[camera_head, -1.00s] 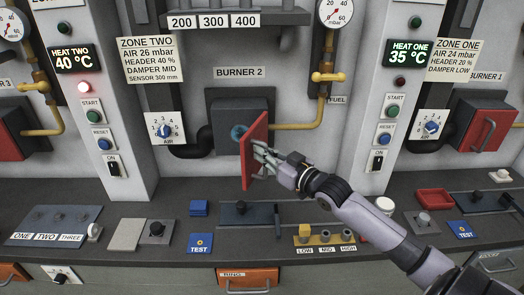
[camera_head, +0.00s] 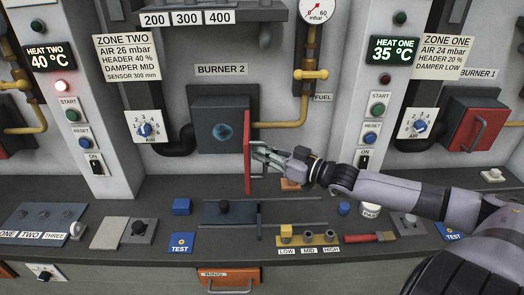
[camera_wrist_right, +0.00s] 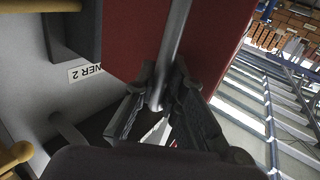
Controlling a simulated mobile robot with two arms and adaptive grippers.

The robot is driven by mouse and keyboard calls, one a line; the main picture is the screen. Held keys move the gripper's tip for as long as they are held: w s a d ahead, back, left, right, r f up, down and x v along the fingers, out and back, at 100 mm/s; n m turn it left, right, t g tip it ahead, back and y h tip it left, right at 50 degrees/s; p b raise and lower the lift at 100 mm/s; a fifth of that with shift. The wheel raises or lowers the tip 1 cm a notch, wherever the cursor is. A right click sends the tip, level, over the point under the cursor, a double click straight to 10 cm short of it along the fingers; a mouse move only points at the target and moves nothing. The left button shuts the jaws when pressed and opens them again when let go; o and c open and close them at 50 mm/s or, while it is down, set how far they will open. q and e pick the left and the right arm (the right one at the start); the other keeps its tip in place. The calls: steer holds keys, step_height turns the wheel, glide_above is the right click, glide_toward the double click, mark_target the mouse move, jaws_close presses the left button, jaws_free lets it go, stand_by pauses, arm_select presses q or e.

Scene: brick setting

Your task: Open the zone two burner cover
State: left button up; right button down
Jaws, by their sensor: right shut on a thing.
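The zone two burner cover (camera_head: 247,150) is a red panel at the burner marked BURNER 2. My left gripper is not in view.
A yellow gas pipe (camera_head: 282,125) runs right of the burner. Below, the counter holds a dark slider plate (camera_head: 230,212), a blue TEST block (camera_head: 182,242) and a LOW/MID/HIGH block (camera_head: 307,239). A neighbouring red cover (camera_head: 470,125) is shut at the right.

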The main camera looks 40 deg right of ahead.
steer(key=shift+d+r, duration=0.25)
steer(key=shift+r, duration=0.2)
steer(key=c, duration=1.7)
jaws_free()
steer(key=shift+w+f, duration=0.1)
steer(key=shift+o, duration=0.2)
steer(key=v, duration=1.2)
steer(key=shift+f, duration=0.35)
